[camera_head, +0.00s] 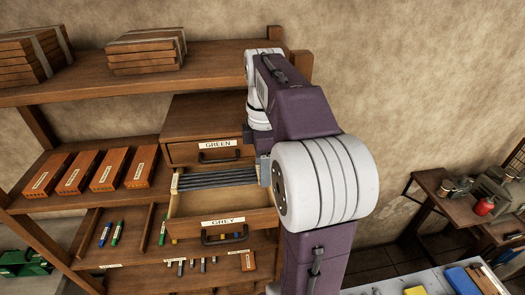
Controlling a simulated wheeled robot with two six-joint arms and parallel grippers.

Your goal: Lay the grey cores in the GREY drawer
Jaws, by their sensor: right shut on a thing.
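The GREY drawer (208,202) is pulled open, its label and black handle on the front. Several long dark grey cores (212,181) lie side by side across its back part. My right gripper (263,170) points down at the right end of these cores, over the drawer's right side. It is shut on a grey core; my own arm hides most of the jaws and the hold. My left gripper is not in view.
The GREEN drawer (212,151) above is shut. Orange boxes (107,171) stand on the shelf to the left, with pens (118,233) below. Wood stacks (146,52) lie on the top shelf. A side table (453,204) with a red item stands at right.

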